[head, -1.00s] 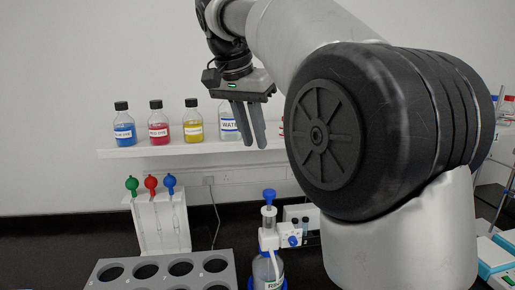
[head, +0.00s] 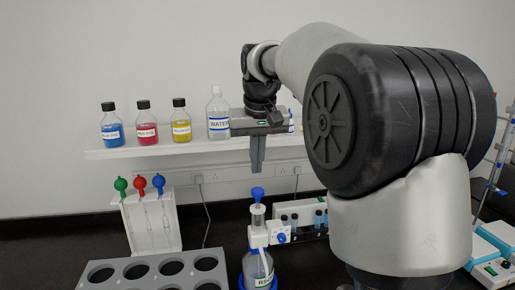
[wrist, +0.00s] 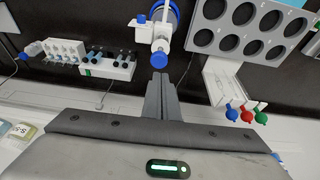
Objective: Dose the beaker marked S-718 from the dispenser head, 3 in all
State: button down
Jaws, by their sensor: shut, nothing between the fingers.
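The dispenser is a bottle (head: 258,268) with a white dispenser head (head: 259,236) and a blue plunger knob (head: 257,194) on top. My gripper (head: 257,171) hangs fingers-down just above the knob in the head view, with a gap between them. My gripper's fingers (wrist: 160,76) are together and empty in the wrist view, pointing toward the blue knob (wrist: 159,60). The dispenser's side nozzle has a blue cap (head: 281,238). I cannot make out a beaker marked S-718. A yellowish labelled vessel (wrist: 22,130) shows at the wrist view's left edge, its label not fully legible.
A grey rack with round holes (head: 160,262) stands left of the dispenser, and a pipette stand (head: 150,222) behind it. A shelf (head: 170,149) holds dye bottles and a water bottle (head: 217,112). A white unit with small vials (head: 303,214) stands behind right.

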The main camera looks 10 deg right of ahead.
aim_at(257, 192)
jog(key=x, duration=0.3)
jog(key=s+x, duration=0.1)
jog(key=x, duration=0.1)
jog(key=shift+f, duration=0.2)
notch_tip(257, 192, down, 3)
jog(key=shift+r+b, duration=0.1)
jog(key=shift+b, duration=0.85)
jog(key=shift+s, duration=0.15)
